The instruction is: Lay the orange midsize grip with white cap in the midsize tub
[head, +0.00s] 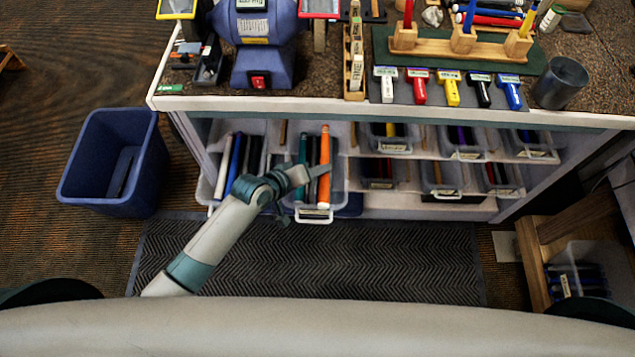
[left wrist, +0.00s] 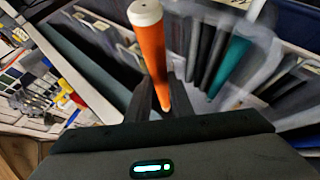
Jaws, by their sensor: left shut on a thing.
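The orange grip with a white cap (head: 325,160) is in my left gripper (head: 308,176) at the shelf below the workbench. In the left wrist view the orange grip (left wrist: 153,50) stands between the fingers, its white cap toward the camera. My left gripper (left wrist: 152,98) is shut on it. In the head view it overlaps a clear tub (head: 316,215) that is pulled out at the shelf front and holds teal and dark grips (head: 302,155). I cannot tell whether the orange grip touches the tub, and its label is not readable. My right gripper is not in view.
A tub with white, blue and dark grips (head: 232,160) stands to the left. Several more labelled tubs (head: 465,155) fill the shelves to the right. The workbench edge (head: 400,114) overhangs them. A blue bin (head: 112,160) stands on the floor at left.

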